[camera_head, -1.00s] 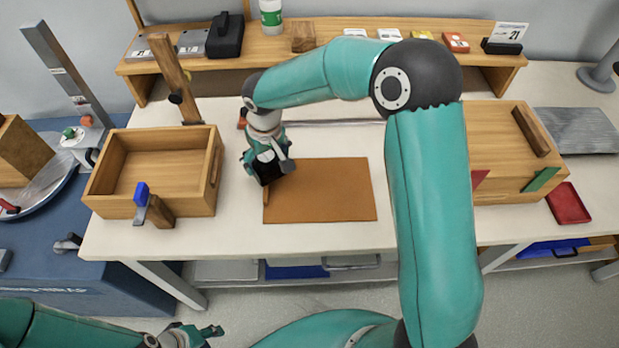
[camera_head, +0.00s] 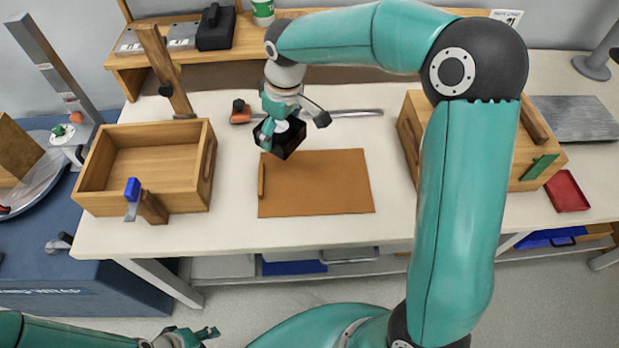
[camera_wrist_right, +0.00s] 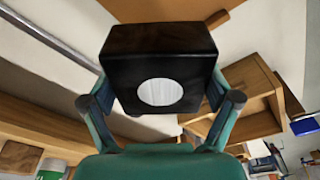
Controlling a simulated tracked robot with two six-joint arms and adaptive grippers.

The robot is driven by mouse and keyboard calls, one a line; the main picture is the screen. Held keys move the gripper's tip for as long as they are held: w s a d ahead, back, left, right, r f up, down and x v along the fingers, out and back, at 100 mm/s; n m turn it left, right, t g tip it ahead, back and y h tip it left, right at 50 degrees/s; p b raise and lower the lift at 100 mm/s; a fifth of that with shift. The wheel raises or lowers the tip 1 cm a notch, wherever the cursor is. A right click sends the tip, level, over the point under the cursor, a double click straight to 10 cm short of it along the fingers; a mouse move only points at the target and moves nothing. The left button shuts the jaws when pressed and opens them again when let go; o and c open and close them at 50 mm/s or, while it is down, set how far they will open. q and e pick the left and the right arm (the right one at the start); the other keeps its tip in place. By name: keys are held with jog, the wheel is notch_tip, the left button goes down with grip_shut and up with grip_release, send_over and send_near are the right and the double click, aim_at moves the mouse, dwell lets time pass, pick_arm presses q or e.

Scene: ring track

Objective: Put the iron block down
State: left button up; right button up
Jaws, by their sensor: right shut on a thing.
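The iron block is a black box (camera_head: 287,150) in the head view, above the far left edge of the brown mat (camera_head: 330,190). It fills the middle of the right wrist view (camera_wrist_right: 160,50), with a pale round spot on its near face. My right gripper (camera_head: 279,136) is shut on it, one finger on each side. The head view does not clearly show whether the block touches the surface. My left gripper (camera_head: 195,337) is low at the bottom left, away from the table; its jaw opening is too small to judge.
An open wooden box (camera_head: 150,210) stands left of the mat. A long metal rod (camera_head: 350,113) lies behind it. A wooden crate (camera_head: 510,185) stands at the right, near a red tray (camera_head: 567,192). A raised shelf (camera_head: 140,62) runs along the back. Most of the mat is clear.

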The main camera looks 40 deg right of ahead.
aim_at(311, 179)
jog(key=s+d+r+n+y+b, duration=0.1)
jog(key=s+d+r+n+b, duration=0.25)
jog(key=s+r+n, duration=0.45)
jog(key=shift+g, duration=0.3)
jog(key=f, duration=1.2)
jog(key=w+f, duration=0.1)
jog(key=f, duration=0.5)
jog(key=shift+d, duration=0.25)
jog(key=shift+f, duration=0.1)
jog(key=o, duration=1.6)
jog(key=shift+c, duration=0.2)
notch_tip(311, 179, up, 12)
jog(key=s+d, duration=0.1)
jog(key=shift+d, duration=0.25)
